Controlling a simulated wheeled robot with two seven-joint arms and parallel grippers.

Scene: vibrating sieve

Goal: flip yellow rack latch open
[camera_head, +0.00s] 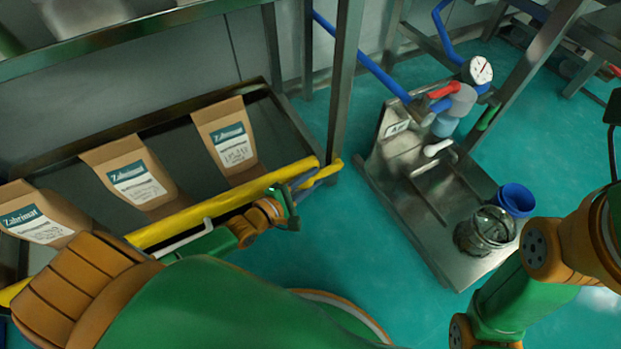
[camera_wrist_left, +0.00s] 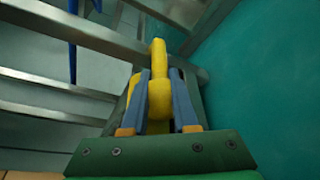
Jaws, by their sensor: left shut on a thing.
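The yellow latch (camera_head: 332,168) is at the right end of the rack's yellow front bar (camera_head: 230,201), beside the metal post. My left gripper (camera_head: 312,177) reaches it from the front. In the left wrist view, its two blue-grey fingers (camera_wrist_left: 163,100) are closed on either side of the yellow latch (camera_wrist_left: 158,88), whose narrow upper part stands up beyond the fingertips. The fingers partly hide the latch's lower part. My right arm shows at the right edge of the head view, but its gripper does not show.
Several brown paper bags (camera_head: 229,138) stand on the rack shelf behind the yellow bar. Open green floor (camera_head: 330,240) lies between.

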